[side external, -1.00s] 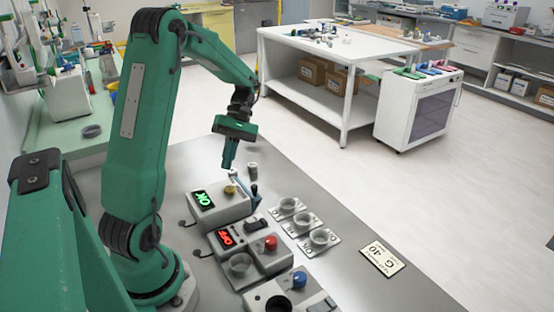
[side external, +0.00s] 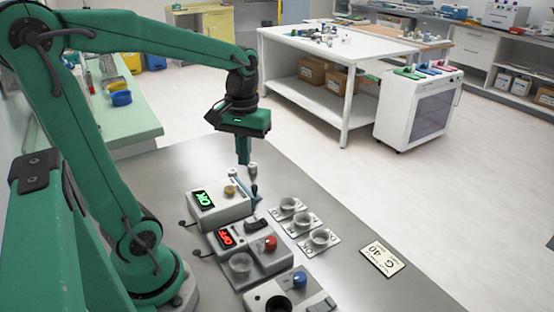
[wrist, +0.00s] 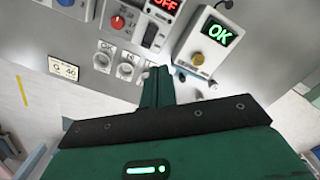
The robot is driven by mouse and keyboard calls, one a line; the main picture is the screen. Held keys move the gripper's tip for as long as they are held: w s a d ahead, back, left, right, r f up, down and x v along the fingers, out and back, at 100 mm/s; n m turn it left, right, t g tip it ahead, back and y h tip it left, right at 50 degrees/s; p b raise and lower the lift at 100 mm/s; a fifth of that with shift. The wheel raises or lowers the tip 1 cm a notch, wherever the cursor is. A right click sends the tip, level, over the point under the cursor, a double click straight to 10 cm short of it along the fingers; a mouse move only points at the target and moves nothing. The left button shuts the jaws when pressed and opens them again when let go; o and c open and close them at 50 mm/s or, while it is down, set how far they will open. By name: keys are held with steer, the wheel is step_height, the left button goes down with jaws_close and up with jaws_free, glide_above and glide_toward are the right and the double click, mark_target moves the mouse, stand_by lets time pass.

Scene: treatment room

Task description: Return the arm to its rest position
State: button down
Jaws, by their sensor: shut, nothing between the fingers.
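My gripper (side external: 243,152) is shut and empty. It points down above the grey bench (side external: 180,165), behind the device with the green OK display. In the wrist view my gripper (wrist: 160,80) covers the lower middle, its green fingers together. The OK device (side external: 222,211) has a yellow knob and also shows at the upper right in the wrist view (wrist: 203,62). My arm is bent, with its elbow high at the upper left of the side view.
A device with a red OFF display (side external: 238,245) and red knob stands nearer the camera. Several small cups on labelled plates (side external: 319,239) stand to its right. A small upright tool (side external: 253,170) is close to the fingertips. A card (side external: 383,258) lies on the right.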

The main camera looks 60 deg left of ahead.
steer(key=s+d+r+m+t, duration=0.2)
steer(key=s+d+m+t, duration=0.2)
steer(key=d+m+t, duration=0.2)
steer(key=shift+d+r+m, duration=0.4)
steer(key=shift+d+m, duration=0.45)
steer(key=shift+m, duration=0.05)
